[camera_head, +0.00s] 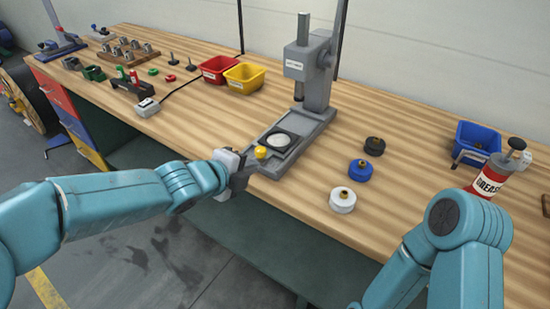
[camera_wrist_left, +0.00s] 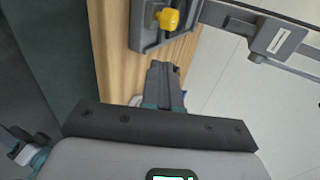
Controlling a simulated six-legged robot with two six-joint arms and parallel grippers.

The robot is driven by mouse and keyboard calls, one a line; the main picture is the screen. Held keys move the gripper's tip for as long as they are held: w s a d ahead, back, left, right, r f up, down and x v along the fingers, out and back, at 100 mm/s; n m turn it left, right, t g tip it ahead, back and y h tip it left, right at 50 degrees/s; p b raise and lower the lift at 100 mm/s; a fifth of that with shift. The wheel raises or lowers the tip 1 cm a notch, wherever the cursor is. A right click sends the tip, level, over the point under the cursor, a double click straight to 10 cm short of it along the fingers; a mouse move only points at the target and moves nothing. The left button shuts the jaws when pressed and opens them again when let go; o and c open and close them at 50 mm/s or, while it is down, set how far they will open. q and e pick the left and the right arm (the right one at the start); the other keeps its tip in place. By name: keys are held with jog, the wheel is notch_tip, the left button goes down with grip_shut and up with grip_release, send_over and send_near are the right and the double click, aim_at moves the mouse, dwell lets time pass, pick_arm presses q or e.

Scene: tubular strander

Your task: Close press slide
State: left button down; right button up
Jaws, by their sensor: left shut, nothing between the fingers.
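The grey press (camera_head: 314,75) stands on the bench with its ram raised over its base. The press slide (camera_head: 280,141), with a pale disc in a dark round seat, lies in front of the column at the near part of the base. Its yellow knob (camera_head: 261,152) is at the near end and also shows in the left wrist view (camera_wrist_left: 168,18). My left gripper (camera_head: 238,168) is shut and empty at the bench edge, just left of the knob; the wrist view shows its fingers (camera_wrist_left: 162,85) apart from the knob. My right gripper is out of view.
A white roller (camera_head: 342,200), a blue one (camera_head: 360,170) and a black one (camera_head: 374,146) stand right of the press. A grease can (camera_head: 492,178) is near my right arm.

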pick_arm(q)
send_near(282, 152)
jog(key=f, duration=0.2)
jog(key=w+f+b, duration=0.1)
jog(key=shift+d, duration=0.35)
jog(key=w+d+p, duration=0.2)
jog(key=w, duration=0.1)
jog(key=shift+w+d+p, duration=0.2)
jog(key=shift+p, duration=0.15)
jog(key=shift+f, duration=0.1)
jog(key=shift+w, duration=0.1)
